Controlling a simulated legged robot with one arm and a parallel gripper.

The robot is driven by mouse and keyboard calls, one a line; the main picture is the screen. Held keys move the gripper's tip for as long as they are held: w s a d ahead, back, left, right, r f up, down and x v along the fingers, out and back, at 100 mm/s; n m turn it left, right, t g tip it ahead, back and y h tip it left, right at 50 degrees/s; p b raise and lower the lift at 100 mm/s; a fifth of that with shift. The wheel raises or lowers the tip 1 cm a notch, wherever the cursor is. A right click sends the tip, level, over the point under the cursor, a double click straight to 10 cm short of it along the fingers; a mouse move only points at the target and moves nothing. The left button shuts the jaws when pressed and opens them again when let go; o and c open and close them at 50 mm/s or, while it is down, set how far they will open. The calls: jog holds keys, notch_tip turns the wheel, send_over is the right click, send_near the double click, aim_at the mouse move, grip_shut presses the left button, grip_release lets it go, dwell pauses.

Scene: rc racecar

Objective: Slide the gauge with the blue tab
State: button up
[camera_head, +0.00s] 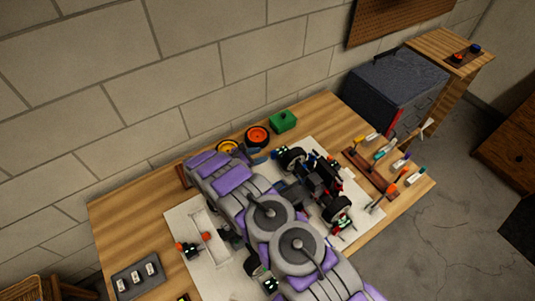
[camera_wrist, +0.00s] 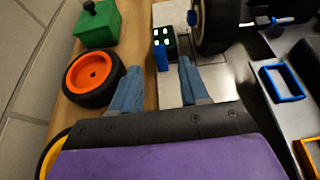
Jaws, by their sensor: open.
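The gauge (camera_wrist: 164,39) is a small black block with pale lit dots, on the light mat beside a car wheel in the wrist view. Its blue tab (camera_wrist: 162,58) faces my gripper. In the head view the gauge (camera_head: 282,152) is small, next to the car's (camera_head: 318,183) upper-left wheel. My gripper (camera_wrist: 158,72) is open and empty, with its two blue-grey fingertips apart. The tab shows between the line of the fingers, just ahead of them; I cannot tell whether they touch. In the head view my arm hides part of the car and mat.
An orange-rimmed wheel (camera_wrist: 93,73) and a green box (camera_wrist: 97,24) lie left of the fingers. The car's black wheel (camera_wrist: 215,22) stands close on the right. A tool rack (camera_head: 370,172) and a grey cabinet (camera_head: 395,85) are at the right.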

aim_at(274, 152)
jog(key=x, duration=0.5)
jog(key=shift+s+d+r, duration=0.1)
jog(key=shift+d+r, duration=0.05)
jog(key=shift+d+b, duration=0.15)
jog(key=shift+b, duration=0.15)
jog(key=shift+w+a+f, duration=0.4)
jog(key=shift+w, duration=0.05)
jog(key=shift+d, duration=0.35)
jog(key=shift+d+r, duration=0.1)
jog(key=shift+d, duration=0.3)
jog(key=shift+c, duration=2.1)
jog(key=shift+a, duration=0.45)
grip_shut()
jog(key=shift+d, duration=0.1)
